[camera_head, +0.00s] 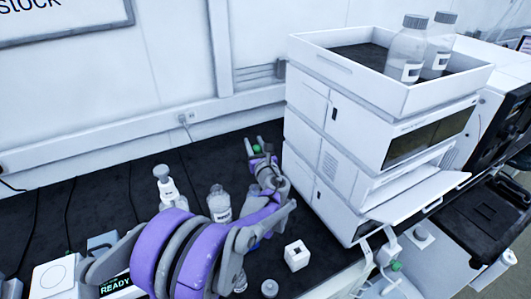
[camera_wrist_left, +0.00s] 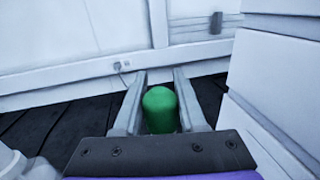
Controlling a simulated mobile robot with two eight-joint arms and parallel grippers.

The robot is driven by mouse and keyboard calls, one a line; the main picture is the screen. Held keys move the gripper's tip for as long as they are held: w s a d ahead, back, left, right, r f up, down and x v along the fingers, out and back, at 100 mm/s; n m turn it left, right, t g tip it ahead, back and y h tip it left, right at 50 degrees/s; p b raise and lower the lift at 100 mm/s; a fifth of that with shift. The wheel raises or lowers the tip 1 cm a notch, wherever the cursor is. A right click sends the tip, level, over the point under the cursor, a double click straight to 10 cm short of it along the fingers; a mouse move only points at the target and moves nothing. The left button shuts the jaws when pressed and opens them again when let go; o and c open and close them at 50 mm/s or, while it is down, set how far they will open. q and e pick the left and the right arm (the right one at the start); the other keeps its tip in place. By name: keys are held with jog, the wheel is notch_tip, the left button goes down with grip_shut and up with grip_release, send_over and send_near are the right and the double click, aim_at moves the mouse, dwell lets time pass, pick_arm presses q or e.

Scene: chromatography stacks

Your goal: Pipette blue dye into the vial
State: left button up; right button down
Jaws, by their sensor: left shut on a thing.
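My left gripper (camera_head: 255,144) is raised over the dark bench, left of the white instrument stack. It is shut on a green rounded bulb, possibly the pipette's, which shows between the fingers in the left wrist view (camera_wrist_left: 160,110). Anything below the bulb is hidden. A bit of blue (camera_head: 255,245), possibly the dye, shows behind my arm and is mostly covered. A small white block (camera_head: 297,256) with a dark opening on top stands on the bench at right of my arm. A small capped container (camera_head: 269,288) stands at the bottom edge. I cannot tell which thing is the vial.
The white instrument stack (camera_head: 362,140) stands close right of the gripper, with two bottles in its top tray. A clear bottle (camera_head: 219,204) and a white-topped bottle (camera_head: 166,185) stand left of my arm. A device reading READY (camera_head: 115,287) is at lower left.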

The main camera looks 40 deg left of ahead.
pick_arm(q)
jog(key=shift+a+f+b, duration=0.35)
jog(key=shift+a+f, duration=0.05)
jog(key=shift+f, duration=0.4)
jog(key=shift+a+f+b, duration=0.3)
jog(key=shift+a+f, duration=0.1)
jog(key=shift+f, duration=0.35)
pick_arm(e)
jog(key=shift+s+a+f, duration=0.1)
jog(key=shift+s+f, duration=0.15)
jog(key=shift+f, duration=0.3)
pick_arm(q)
jog(key=shift+w, duration=0.1)
pick_arm(e)
jog(key=shift+f, duration=0.25)
pick_arm(q)
grip_shut()
jog(key=shift+f, duration=0.1)
dwell(0.5)
